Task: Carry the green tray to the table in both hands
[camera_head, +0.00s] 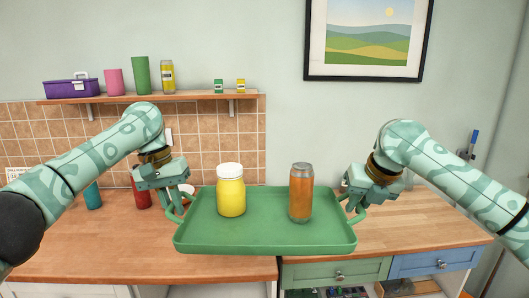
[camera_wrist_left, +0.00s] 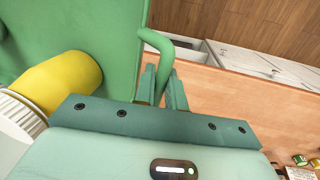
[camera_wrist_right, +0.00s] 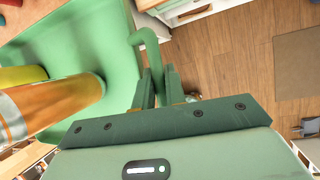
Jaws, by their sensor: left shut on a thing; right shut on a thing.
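The green tray (camera_head: 265,232) is held in front of me, above the wooden counter. A yellow jar with a white lid (camera_head: 231,190) and an orange can (camera_head: 301,192) stand upright on it. My left gripper (camera_head: 175,210) is shut on the tray's left handle, which also shows in the left wrist view (camera_wrist_left: 158,42). My right gripper (camera_head: 357,205) is shut on the right handle, which shows in the right wrist view (camera_wrist_right: 148,38).
The wooden counter (camera_head: 100,245) runs beneath the tray, with a teal cup (camera_head: 92,196) and a red cup (camera_head: 140,195) at its back left. A wall shelf (camera_head: 150,98) holds a purple box, cups and cans. Wooden floor (camera_wrist_right: 225,62) shows below in the right wrist view.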

